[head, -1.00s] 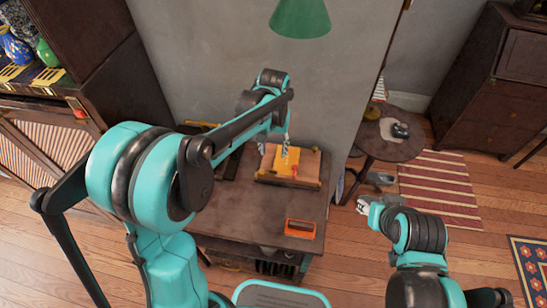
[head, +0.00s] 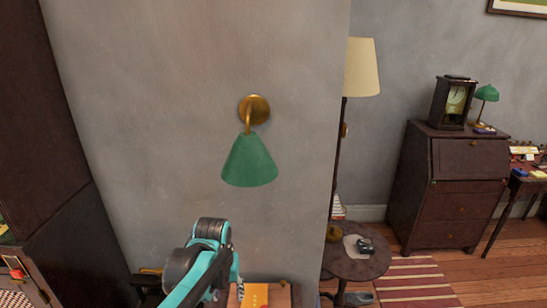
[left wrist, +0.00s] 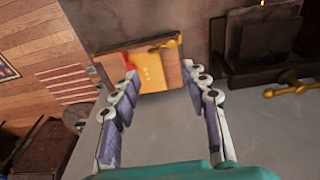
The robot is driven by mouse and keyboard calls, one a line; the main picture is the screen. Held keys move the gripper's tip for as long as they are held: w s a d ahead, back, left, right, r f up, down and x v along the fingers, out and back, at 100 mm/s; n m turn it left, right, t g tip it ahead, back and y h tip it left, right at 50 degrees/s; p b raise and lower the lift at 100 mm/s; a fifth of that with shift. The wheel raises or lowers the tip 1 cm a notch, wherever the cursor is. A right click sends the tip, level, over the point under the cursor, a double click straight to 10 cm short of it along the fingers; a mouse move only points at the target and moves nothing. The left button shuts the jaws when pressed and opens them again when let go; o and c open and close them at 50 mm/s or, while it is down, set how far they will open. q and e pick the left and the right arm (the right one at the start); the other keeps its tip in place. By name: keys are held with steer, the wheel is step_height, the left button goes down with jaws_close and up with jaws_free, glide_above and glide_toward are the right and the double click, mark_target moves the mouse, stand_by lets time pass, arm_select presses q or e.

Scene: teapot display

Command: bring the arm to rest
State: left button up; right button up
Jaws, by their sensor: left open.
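My left arm shows at the bottom of the head view, with its left gripper (head: 234,272) partly hidden behind the wrist. In the left wrist view the left gripper (left wrist: 161,78) has its two fingers spread wide, with nothing held between them. Beyond the fingertips a wooden tray (left wrist: 103,42) lies on the table, with a flat yellow thing (left wrist: 152,72) and a red-orange piece on it. The yellow thing (head: 255,296) also shows at the bottom edge of the head view. My right gripper is out of view.
A green wall lamp (head: 249,162) hangs on the grey wall above my left arm. A round side table (head: 355,265) and a floor lamp (head: 361,68) stand to the right. A dark wood cabinet (head: 60,130) stands at the left. Dark brass-handled pieces (left wrist: 265,45) lie beside the tray.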

arm_select(q)
steer(key=s+a+t, duration=0.2)
steer(key=s, duration=0.5)
steer(key=s+a+r+t, duration=0.1)
steer(key=s+a+t, duration=0.2)
steer(key=s, duration=0.4)
steer(key=shift+t, duration=0.3)
